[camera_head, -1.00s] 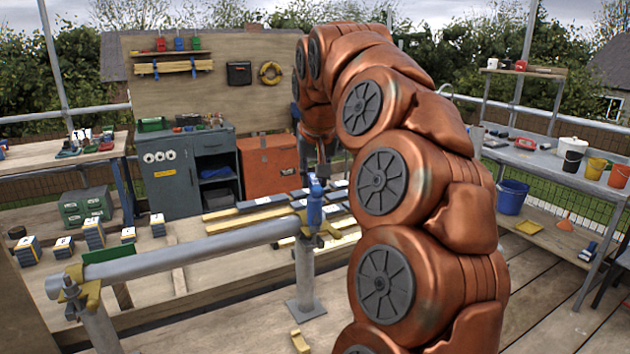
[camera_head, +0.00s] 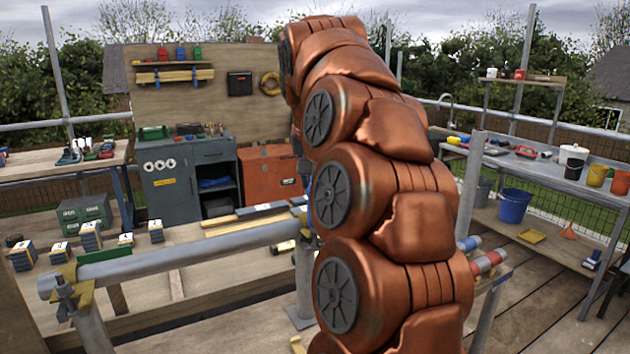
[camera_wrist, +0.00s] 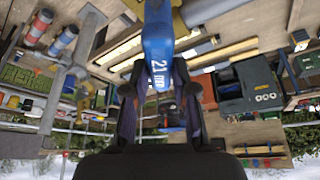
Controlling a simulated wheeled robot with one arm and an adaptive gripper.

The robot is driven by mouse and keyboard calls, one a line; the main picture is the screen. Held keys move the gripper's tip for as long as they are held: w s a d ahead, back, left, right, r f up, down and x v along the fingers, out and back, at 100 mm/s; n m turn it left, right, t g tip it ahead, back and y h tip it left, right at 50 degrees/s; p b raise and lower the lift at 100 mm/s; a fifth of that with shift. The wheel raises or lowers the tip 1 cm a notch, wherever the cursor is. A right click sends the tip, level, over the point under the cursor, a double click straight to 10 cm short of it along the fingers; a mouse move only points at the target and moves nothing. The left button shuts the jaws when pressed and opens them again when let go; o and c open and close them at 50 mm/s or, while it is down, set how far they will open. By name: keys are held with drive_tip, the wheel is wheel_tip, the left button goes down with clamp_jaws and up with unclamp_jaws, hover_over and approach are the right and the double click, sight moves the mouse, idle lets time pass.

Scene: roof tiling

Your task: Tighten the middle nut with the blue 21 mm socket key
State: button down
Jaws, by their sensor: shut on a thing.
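The blue 21 mm socket key (camera_wrist: 158,45) is between the fingers of my gripper (camera_wrist: 158,88) in the wrist view, its "21 mm" label facing the camera. My gripper is shut on it. The key's socket end is out of the wrist picture at the top, so I cannot tell whether it sits on a nut. In the head view my arm hides the gripper and most of the middle clamp beside the grey pipe (camera_head: 200,253). The middle nut is not visible. A yellow clamp with a bolt (camera_head: 66,290) is at the pipe's left end.
An upright grey post (camera_head: 472,185) and red and blue cylinders (camera_head: 489,262) are right of my arm. A grey cabinet (camera_head: 184,180) and an orange chest (camera_head: 268,172) stand behind the pipe. A side table with buckets (camera_head: 575,155) is at right.

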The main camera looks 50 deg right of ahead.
drive_tip(key=shift+w+f+m+g+b, duration=0.1)
drive_tip(key=shift+f+m+g+b, duration=0.2)
drive_tip(key=shift+m+b, duration=0.5)
drive_tip(key=shift+r+m+h+b, duration=0.3)
drive_tip(key=shift+m+b, duration=0.1)
drive_tip(key=shift+m, duration=0.1)
drive_tip(key=shift+n+p, duration=0.35)
drive_tip(key=shift+n, duration=0.05)
drive_tip(key=shift+r, duration=0.15)
drive_tip(key=shift+r+p, duration=2.1)
drive_tip(key=shift+r, duration=0.75)
